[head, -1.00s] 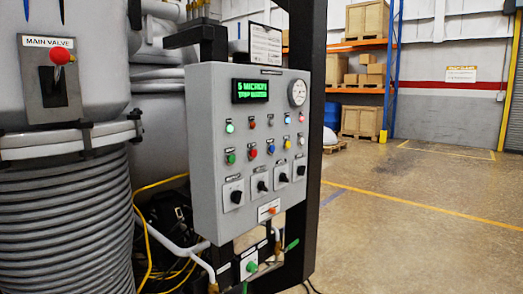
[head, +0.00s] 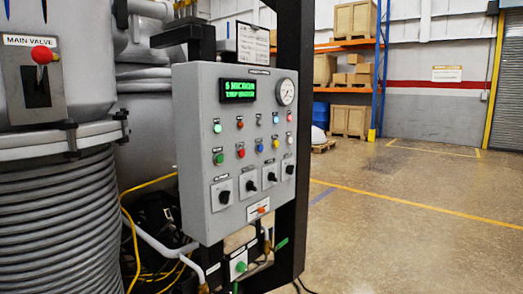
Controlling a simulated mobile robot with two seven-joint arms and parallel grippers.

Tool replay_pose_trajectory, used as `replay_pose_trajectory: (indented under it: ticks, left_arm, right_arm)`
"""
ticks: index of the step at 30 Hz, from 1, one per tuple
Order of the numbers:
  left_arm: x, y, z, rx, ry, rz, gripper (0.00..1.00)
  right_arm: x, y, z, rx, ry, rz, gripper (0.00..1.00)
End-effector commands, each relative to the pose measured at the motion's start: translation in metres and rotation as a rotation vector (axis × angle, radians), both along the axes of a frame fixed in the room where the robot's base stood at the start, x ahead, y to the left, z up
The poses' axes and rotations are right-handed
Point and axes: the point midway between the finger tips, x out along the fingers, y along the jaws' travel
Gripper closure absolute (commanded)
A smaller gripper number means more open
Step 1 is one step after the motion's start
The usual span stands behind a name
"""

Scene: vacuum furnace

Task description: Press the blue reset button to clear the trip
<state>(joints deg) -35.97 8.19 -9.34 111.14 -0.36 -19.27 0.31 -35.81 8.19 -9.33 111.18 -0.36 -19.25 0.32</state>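The blue reset button (head: 260,148) is a small round button on the grey control panel (head: 190,150) in the head view. The green display (head: 239,90) at the panel's upper left shows two lines of text; the lower seems to begin with "TRIP". Neither of my grippers is in view, and nothing covers the blue button.
The main valve plate with its red-knobbed lever (head: 42,58) is at the left, above a ribbed grey column (head: 60,225). Yellow cable (head: 135,250) and white pipes run low beside the panel. A black post (head: 291,200) stands behind it. The floor at right (head: 400,240) is open.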

Motion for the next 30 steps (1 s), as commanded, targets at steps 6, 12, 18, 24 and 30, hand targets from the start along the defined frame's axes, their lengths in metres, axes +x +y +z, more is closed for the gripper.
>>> replay_pose_trajectory:
  ticks: [6,12,18,24,30]
  left_arm:
    - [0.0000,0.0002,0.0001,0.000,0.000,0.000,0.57]
    - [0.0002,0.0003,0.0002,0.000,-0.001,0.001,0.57]
    - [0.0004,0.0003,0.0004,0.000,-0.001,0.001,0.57]
    - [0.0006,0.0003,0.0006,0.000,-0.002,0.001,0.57]
    - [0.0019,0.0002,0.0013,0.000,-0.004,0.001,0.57]
  right_arm:
    - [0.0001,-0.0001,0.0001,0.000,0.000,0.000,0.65]
    - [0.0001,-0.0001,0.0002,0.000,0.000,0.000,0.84]
    - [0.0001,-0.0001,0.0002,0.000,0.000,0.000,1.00]
    - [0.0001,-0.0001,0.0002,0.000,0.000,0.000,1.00]
    - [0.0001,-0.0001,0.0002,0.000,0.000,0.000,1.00]
